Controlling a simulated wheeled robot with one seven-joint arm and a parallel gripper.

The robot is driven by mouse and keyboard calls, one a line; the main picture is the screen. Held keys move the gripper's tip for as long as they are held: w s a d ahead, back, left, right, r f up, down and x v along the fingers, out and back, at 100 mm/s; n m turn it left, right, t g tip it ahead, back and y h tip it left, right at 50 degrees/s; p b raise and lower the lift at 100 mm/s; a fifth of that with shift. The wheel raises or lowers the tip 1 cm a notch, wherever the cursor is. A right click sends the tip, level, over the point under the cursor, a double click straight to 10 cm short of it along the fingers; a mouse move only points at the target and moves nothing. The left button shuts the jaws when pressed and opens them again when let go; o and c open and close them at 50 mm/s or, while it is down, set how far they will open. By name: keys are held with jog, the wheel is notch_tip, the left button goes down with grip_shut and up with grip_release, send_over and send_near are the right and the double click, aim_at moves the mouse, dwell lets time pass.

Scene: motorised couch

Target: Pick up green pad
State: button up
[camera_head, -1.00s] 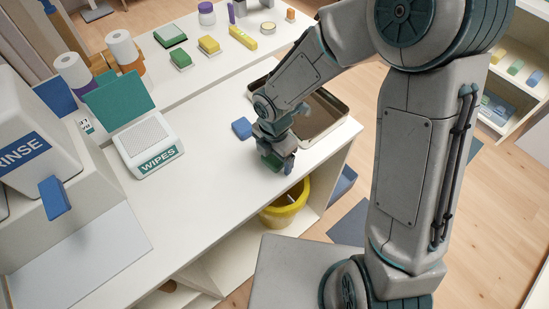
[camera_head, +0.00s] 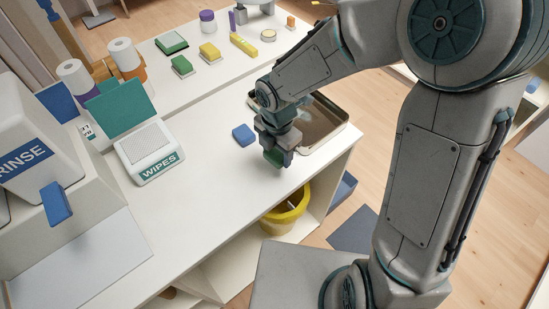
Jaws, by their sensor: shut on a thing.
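My gripper (camera_head: 276,156) is at the front right part of the white counter, pointing down. It is shut on a green pad (camera_head: 273,158), which shows between and below the fingers. I cannot tell whether the pad touches the counter. A blue pad (camera_head: 243,135) lies on the counter just left of the gripper. Another green pad (camera_head: 171,42) lies farther back among other items, apart from the gripper.
A metal tray (camera_head: 338,106) is right behind the gripper. A wipes box (camera_head: 148,150) with a raised green lid and a rinse machine (camera_head: 25,160) stand left. A yellow bucket (camera_head: 287,218) is below the counter edge. The counter's middle is clear.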

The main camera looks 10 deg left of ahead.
jog(key=w+d+r, duration=0.2)
jog(key=d, duration=0.1)
jog(key=w+d+r, duration=0.2)
jog(key=d, duration=0.1)
jog(key=w+d+r, duration=0.2)
jog(key=d, duration=0.1)
jog(key=shift+w+r, duration=0.1)
jog(key=shift+w, duration=0.1)
jog(key=o, duration=0.4)
jog(key=c, duration=0.3)
